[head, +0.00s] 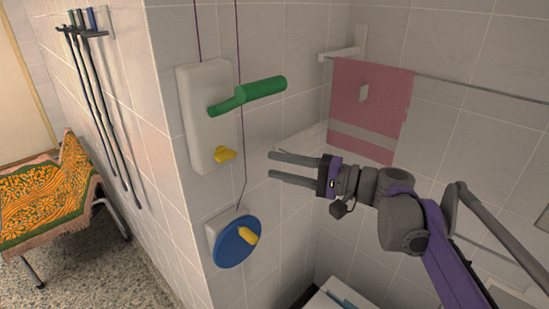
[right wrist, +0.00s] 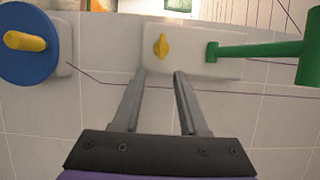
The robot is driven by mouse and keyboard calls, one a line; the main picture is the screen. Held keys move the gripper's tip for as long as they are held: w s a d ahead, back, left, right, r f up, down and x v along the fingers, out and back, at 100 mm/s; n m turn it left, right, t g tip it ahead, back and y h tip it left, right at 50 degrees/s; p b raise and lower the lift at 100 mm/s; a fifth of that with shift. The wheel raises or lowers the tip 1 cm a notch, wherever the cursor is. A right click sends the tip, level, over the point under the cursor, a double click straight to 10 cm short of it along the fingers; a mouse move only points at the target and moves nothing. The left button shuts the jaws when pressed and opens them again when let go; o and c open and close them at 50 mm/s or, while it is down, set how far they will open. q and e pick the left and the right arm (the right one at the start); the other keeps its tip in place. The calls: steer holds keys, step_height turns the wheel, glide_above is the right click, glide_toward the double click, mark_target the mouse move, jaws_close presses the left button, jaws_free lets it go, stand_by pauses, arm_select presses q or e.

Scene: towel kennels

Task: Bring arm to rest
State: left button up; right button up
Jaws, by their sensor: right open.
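My right gripper (head: 272,168) is open and empty, held out to the left in front of the tiled walls. It also shows in the right wrist view (right wrist: 158,74), with its two fingers apart and pointing toward the white wall plate. My right arm (head: 405,215), purple and grey, reaches in from the lower right. The white plate (head: 200,110) carries a green handle (head: 262,90) and a yellow knob (head: 225,154). The fingers appear apart from the plate and knob. My left gripper is not in view.
A blue disc (head: 232,245) with a yellow grip sits on the wall below the plate. A pink towel (head: 370,112) hangs on a rail at the back right. Long dark sticks (head: 100,110) hang on the left wall. A chair with an orange patterned cloth (head: 45,205) stands left.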

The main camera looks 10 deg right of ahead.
steer(key=s+a+f+n+g+h, duration=0.15)
steer(key=s+f+h, duration=0.35)
steer(key=f, duration=0.5)
steer(key=s+a+f+n+g+h, duration=0.1)
steer(key=s+f+g+h, duration=0.1)
steer(key=s+f, duration=0.7)
steer(key=s+d+f+n+h, duration=0.2)
steer(key=s+d+f+h, duration=0.2)
steer(key=f, duration=0.3)
steer(key=s+d+f+n+h, duration=0.2)
steer(key=s+d+f+h, duration=0.2)
steer(key=f, duration=0.3)
steer(key=shift+s+d+f, duration=0.2)
steer(key=shift+s+d, duration=0.65)
steer(key=shift+s, duration=0.05)
